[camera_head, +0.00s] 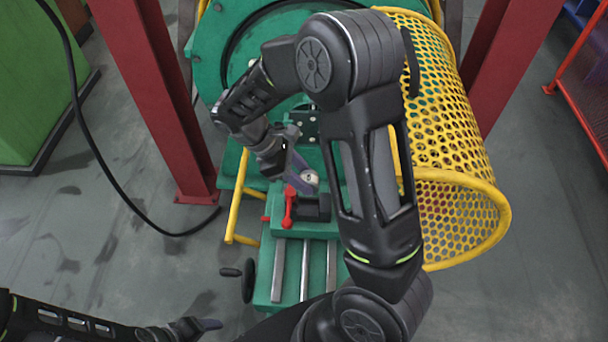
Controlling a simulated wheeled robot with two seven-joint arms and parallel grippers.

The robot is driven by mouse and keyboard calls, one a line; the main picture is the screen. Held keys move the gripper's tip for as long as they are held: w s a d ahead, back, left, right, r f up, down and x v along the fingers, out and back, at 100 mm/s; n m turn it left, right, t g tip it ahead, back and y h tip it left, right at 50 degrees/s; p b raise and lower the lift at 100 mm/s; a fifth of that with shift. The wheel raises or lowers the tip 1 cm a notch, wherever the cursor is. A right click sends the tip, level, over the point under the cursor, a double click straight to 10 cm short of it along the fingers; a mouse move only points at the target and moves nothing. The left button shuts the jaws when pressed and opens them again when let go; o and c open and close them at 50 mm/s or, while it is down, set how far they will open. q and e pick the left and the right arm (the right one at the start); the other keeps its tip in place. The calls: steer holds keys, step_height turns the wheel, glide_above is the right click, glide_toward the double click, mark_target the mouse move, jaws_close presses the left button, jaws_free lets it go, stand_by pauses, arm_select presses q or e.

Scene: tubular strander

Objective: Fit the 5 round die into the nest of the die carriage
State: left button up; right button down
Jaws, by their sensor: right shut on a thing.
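My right gripper (303,176) reaches down from behind my large dark arm and is shut on a small round metallic piece, which looks like the round die (311,178). The die shows just behind and above the black block (317,208) on the green die carriage (291,227). A red clamp handle (289,206) stands at the block's left side. The nest opening is not clear, and I cannot tell whether the die touches it. My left gripper (212,324) is at the bottom left, away from the carriage; its finger gap is not clear.
Pale rails (305,270) run along the green bed, with a black handwheel (248,280) at its left. A yellow perforated guard (450,140) stands close on the right. Red posts (155,100) flank the machine. A black cable (95,150) hangs at left.

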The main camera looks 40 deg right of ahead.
steer(key=shift+f+b, duration=1.55)
steer(key=shift+f, duration=1.05)
steer(key=shift+p, duration=0.35)
steer(key=shift+f+b, duration=1.35)
steer(key=shift+f, duration=0.55)
steer(key=shift+r, duration=0.1)
steer(key=shift+r+p, duration=1.45)
steer(key=shift+r, duration=0.1)
steer(key=shift+f, duration=0.1)
stand_by(1.4)
